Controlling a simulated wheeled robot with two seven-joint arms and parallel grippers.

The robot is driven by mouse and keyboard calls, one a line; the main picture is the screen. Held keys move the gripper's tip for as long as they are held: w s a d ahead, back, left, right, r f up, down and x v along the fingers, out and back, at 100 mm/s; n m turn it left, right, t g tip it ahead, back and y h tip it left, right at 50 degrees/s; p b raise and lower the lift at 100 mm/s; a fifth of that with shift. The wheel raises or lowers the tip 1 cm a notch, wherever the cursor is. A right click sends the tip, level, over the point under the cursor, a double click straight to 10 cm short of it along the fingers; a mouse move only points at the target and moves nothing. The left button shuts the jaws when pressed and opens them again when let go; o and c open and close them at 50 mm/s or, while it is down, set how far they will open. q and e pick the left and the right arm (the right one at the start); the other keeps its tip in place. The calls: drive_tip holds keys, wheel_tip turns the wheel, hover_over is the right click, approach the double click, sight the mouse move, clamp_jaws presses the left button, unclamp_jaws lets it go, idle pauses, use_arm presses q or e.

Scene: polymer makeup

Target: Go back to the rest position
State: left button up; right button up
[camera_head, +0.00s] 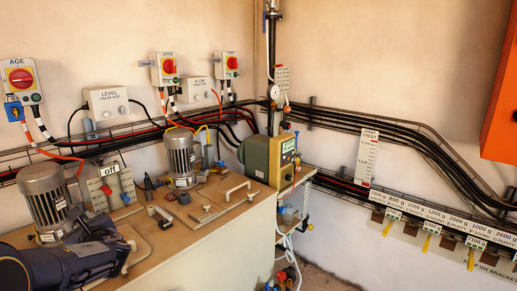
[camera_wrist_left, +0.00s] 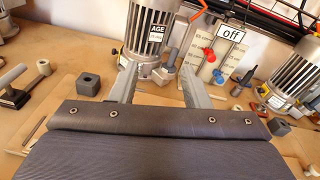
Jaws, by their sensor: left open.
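My left gripper (camera_wrist_left: 158,72) is open, with its two grey fingers apart and nothing between them. In the wrist view a grey motor labelled AGE (camera_wrist_left: 150,28) stands just beyond the fingertips. In the head view my dark left arm comes in at the lower left, low over the tan bench (camera_head: 205,237) and in front of the nearer motor (camera_head: 45,195). Its fingertips are hard to make out there. My right gripper is in neither view.
An "off" sign (camera_head: 109,171) stands by a panel with red and blue knobs, close to the left gripper. A second motor (camera_head: 181,155) and a green-and-tan pump unit (camera_head: 268,158) stand further back. Small blocks and handles lie on the bench. Cables run along the wall.

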use_arm(q)
drive_tip(key=s+d+f+n+g+h+b, duration=0.3)
drive_tip(key=s+f+n, duration=0.35)
drive_tip(key=s, duration=0.35)
drive_tip(key=s+d+f+n+g+h+b, duration=0.2)
drive_tip(key=s+d+f+n+g+h, duration=0.15)
drive_tip(key=s+f+n, duration=0.4)
drive_tip(key=s+d+f+n+t+h+b, duration=0.1)
drive_tip(key=s+d+f+n+h+b, duration=0.1)
drive_tip(key=s+d+n+h, duration=0.55)
drive_tip(key=s+d+f+n+t+h+b, duration=0.1)
drive_tip(key=s+d+f+n+h+b, duration=0.2)
drive_tip(key=s+d, duration=0.85)
drive_tip(key=w+d+r+p, duration=0.1)
drive_tip(key=w+r+p, duration=0.1)
drive_tip(key=r+p, duration=0.5)
drive_tip(key=w+d+r+p, duration=0.2)
drive_tip(key=r+p, duration=0.6)
drive_tip(key=shift+d+r, duration=0.15)
drive_tip(key=shift+d, duration=0.1)
drive_tip(key=shift+n, duration=0.25)
